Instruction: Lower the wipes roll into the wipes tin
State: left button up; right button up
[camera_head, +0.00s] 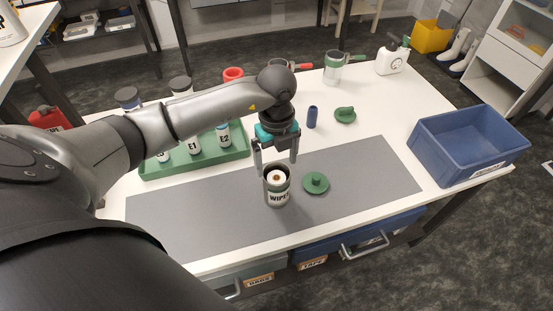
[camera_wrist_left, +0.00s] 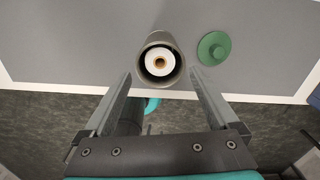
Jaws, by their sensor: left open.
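The wipes tin (camera_head: 278,194) stands upright on the grey mat in the head view, a dark cylinder with a "WIPES" label. It also shows from above in the left wrist view (camera_wrist_left: 143,76). The white wipes roll (camera_head: 276,175) is inside the tin, with its brown core (camera_wrist_left: 160,62) facing up in the left wrist view. My left gripper (camera_head: 276,164) is above the tin, its fingers spread apart with nothing between the tips. A green lid with a knob (camera_head: 316,183) lies on the mat right of the tin. My right gripper is in neither view.
A green tray (camera_head: 240,150) with several labelled canisters stands behind left. A blue bin (camera_head: 433,160) sits at the table's right. The grey mat (camera_head: 375,170) is clear on the right.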

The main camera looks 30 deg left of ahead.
pick_arm(q)
jog(key=shift+r, duration=0.1)
notch_tip(320, 180, up, 7)
jog(key=p, duration=0.6)
